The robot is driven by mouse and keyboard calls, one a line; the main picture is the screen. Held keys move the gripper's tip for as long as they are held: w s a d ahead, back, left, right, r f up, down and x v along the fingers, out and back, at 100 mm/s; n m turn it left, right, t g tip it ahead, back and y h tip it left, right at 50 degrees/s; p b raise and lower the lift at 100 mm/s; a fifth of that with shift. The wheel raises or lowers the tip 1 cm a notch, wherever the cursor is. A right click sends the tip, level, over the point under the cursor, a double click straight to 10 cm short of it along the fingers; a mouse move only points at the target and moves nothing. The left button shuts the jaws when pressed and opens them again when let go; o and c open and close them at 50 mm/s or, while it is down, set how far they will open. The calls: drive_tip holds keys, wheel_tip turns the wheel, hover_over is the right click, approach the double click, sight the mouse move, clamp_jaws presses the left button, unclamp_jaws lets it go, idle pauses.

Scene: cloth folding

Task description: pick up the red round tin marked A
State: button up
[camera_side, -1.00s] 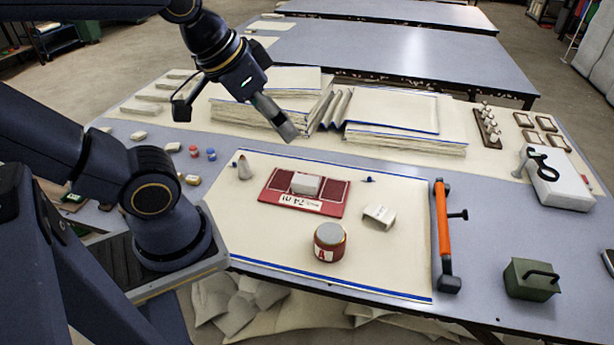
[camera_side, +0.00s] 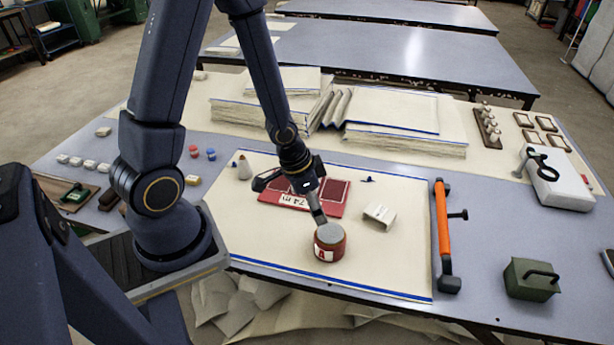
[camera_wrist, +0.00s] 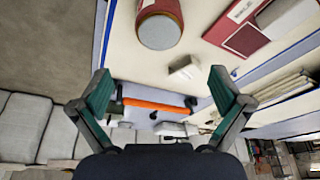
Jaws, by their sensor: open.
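The red round tin marked A (camera_side: 330,246) stands upright on the cream cloth (camera_side: 390,265), with a grey lid and a white label. In the wrist view the tin (camera_wrist: 159,24) shows at the top, beyond and between the fingers, cut off by the frame edge. My gripper (camera_side: 320,216) is just above and behind the tin in the side view. In the wrist view my gripper (camera_wrist: 158,85) is open with nothing between its fingers. Whether a finger touches the tin cannot be told.
A red card (camera_side: 330,205) lies behind the tin, and a small white block (camera_side: 380,215) is to its right. An orange-handled bar (camera_side: 442,220) lies at the cloth's right edge.

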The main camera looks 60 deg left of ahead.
sight(327, 232)
drive_tip(key=x, duration=1.1)
drive_tip(key=shift+s+a+f, duration=0.1)
drive_tip(key=shift+s+f, duration=0.05)
drive_tip(key=x, duration=0.5)
drive_tip(key=shift+f, duration=0.4)
drive_tip(key=shift+w, duration=0.2)
drive_tip(key=shift+r, duration=0.1)
drive_tip(key=c, duration=1.5)
drive_tip(key=shift+o, duration=0.2)
